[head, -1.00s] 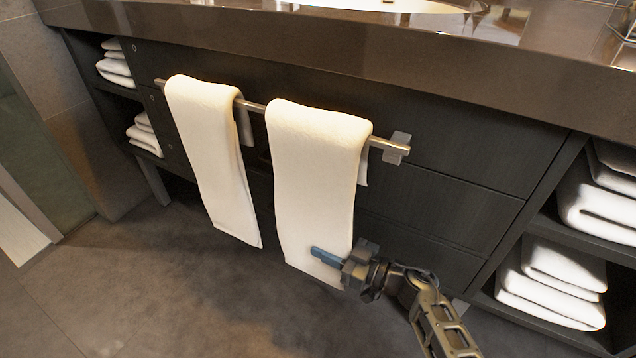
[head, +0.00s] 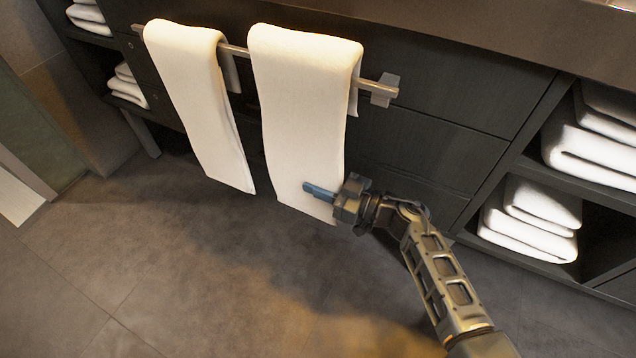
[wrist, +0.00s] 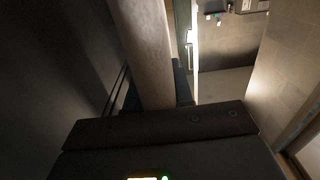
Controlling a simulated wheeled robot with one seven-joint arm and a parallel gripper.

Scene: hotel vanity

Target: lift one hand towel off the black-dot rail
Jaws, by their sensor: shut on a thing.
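Two white hand towels hang over a metal rail (head: 235,50) on the front of the dark vanity. The left towel (head: 195,95) hangs free. My gripper (head: 320,192) is shut on the right towel (head: 300,100) near its lower hem, at its right side. One blue finger lies across the towel's front; the other finger is hidden behind the cloth. The right towel is still draped over the rail. In the wrist view the towel (wrist: 140,45) shows as a pale strip running down to the gripper. I cannot make out a black dot on the rail.
Folded white towels (head: 530,220) fill open shelves at the right, with more (head: 128,85) at the left. The rail's square end bracket (head: 384,90) sticks out right of the towels. The grey floor (head: 200,270) in front is clear.

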